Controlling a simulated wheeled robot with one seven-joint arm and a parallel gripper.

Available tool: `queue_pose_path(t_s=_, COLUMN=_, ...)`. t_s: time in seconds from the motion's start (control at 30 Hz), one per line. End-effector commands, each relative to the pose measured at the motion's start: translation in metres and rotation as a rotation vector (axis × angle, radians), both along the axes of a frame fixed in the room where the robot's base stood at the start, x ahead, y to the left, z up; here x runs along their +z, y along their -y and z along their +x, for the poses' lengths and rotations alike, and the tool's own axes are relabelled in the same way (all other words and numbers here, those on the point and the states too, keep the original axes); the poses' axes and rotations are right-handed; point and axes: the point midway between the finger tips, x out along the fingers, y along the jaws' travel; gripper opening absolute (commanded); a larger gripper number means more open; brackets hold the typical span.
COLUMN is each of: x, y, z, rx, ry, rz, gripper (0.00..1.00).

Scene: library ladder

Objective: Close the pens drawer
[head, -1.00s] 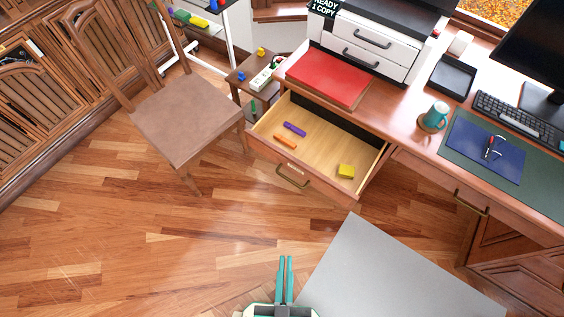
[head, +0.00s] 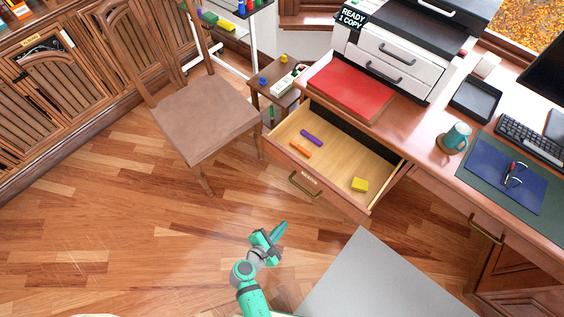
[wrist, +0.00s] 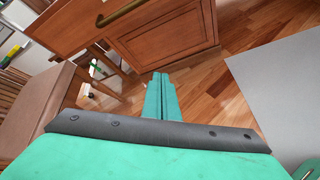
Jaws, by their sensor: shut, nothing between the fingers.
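The pens drawer (head: 345,173) is pulled out from the desk in the head view. It holds a purple piece (head: 312,138), an orange piece (head: 301,149) and a yellow block (head: 360,184). Its front has a brass handle (head: 303,186), which also shows at the top of the wrist view (wrist: 122,12). My gripper (head: 281,229) is in front of the drawer, apart from it, over the floor. In the wrist view its teal fingers (wrist: 161,82) are together with nothing between them. The drawer's inside is hidden in the wrist view.
A wooden chair (head: 205,115) stands left of the drawer. A small side table (head: 272,92) is behind it. The desk (head: 425,150) carries a red folder, printer, mug and keyboard. A grey mat (head: 375,285) lies at lower right. The floor before the drawer is clear.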

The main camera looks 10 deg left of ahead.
Motion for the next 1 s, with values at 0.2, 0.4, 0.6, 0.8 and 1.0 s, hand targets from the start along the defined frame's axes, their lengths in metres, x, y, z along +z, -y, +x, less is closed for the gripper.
queue_pose_path(t_s=0.2, x=0.049, y=-0.051, z=0.063, rx=0.068, ry=0.08, rz=-0.43, gripper=0.0)
queue_pose_path(t_s=0.4, x=0.098, y=-0.092, z=0.088, rx=0.058, ry=0.153, rz=-0.692, gripper=0.0)
queue_pose_path(t_s=0.6, x=0.119, y=-0.106, z=0.095, rx=0.042, ry=0.181, rz=-0.782, gripper=0.0)
queue_pose_path(t_s=0.8, x=0.119, y=-0.096, z=0.111, rx=0.039, ry=0.181, rz=-0.784, gripper=0.0)
queue_pose_path(t_s=1.0, x=0.119, y=-0.078, z=0.143, rx=0.039, ry=0.18, rz=-0.783, gripper=0.0)
